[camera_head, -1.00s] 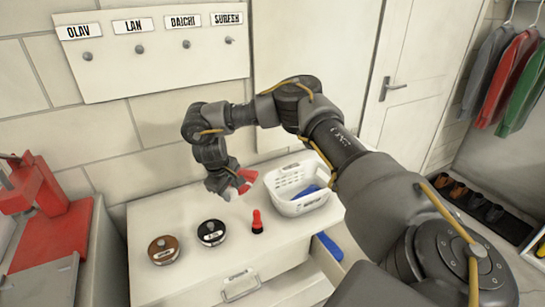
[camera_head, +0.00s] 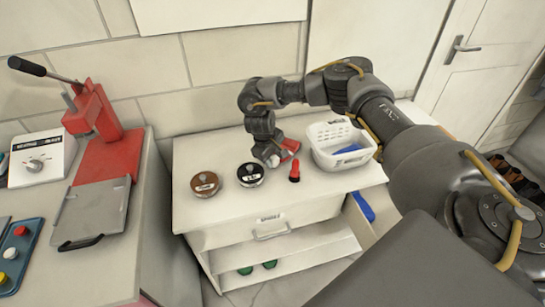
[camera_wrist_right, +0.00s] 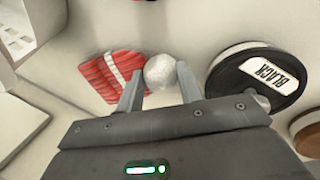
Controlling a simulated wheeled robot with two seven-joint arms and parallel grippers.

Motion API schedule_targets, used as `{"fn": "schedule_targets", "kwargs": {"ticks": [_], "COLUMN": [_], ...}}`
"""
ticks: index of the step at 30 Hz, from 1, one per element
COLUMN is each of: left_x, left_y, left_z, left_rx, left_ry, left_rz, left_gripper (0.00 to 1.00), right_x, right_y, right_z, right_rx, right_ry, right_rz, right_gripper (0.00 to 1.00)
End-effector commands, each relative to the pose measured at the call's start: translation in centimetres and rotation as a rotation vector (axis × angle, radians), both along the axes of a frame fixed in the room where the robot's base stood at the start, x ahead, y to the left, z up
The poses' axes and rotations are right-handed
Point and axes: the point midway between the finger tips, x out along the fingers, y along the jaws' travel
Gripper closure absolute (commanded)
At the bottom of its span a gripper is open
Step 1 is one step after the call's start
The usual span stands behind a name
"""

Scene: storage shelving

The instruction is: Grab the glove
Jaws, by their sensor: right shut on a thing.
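A red knitted item (camera_wrist_right: 108,76) with a white stripe and a white fuzzy ball (camera_wrist_right: 160,72) shows in the right wrist view. It looks more like a beanie than a glove. My right gripper (camera_wrist_right: 160,88) is shut on the white ball, one finger on each side. In the head view my right gripper (camera_head: 274,161) is low over the cabinet's back part, with the red item (camera_head: 290,147) at its right. I cannot tell whether the item touches the cabinet top. My left gripper is not in view.
A red press (camera_head: 100,130) stands left.

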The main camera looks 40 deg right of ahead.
Motion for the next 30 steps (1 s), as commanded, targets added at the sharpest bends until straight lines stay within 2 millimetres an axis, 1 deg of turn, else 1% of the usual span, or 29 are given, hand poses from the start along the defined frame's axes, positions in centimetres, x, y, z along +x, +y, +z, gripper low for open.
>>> {"fn": "schedule_targets", "kwargs": {"ticks": [5,6,8,16,20,23,24,27,30], "left_x": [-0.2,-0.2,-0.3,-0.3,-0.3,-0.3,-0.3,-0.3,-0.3], "left_y": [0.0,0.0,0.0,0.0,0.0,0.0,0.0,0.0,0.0], "left_z": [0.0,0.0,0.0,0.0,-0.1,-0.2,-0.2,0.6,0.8], "left_rx": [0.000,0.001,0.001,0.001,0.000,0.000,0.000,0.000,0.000], "left_ry": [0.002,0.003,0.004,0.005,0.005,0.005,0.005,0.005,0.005], "left_rz": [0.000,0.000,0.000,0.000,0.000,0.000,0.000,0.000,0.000], "left_gripper": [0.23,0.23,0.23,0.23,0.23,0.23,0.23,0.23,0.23], "right_x": [0.0,0.0,0.0,0.0,0.0,0.0,-0.1,-0.2,-0.4], "right_y": [0.0,0.0,0.0,0.0,0.3,0.7,0.9,1.5,2.1], "right_z": [-0.2,-0.3,-0.2,-0.2,0.7,2.2,3.0,5.6,7.5], "right_rx": [0.000,0.000,0.000,0.000,0.002,0.003,0.002,0.000,0.001], "right_ry": [0.000,0.000,-0.001,-0.001,-0.001,-0.004,-0.003,-0.006,-0.006], "right_rz": [0.000,0.000,0.000,0.001,0.002,0.002,0.004,0.007,0.006], "right_gripper": [1.00,0.62,0.54,0.54,0.54,0.54,0.54,0.54,0.54]}}
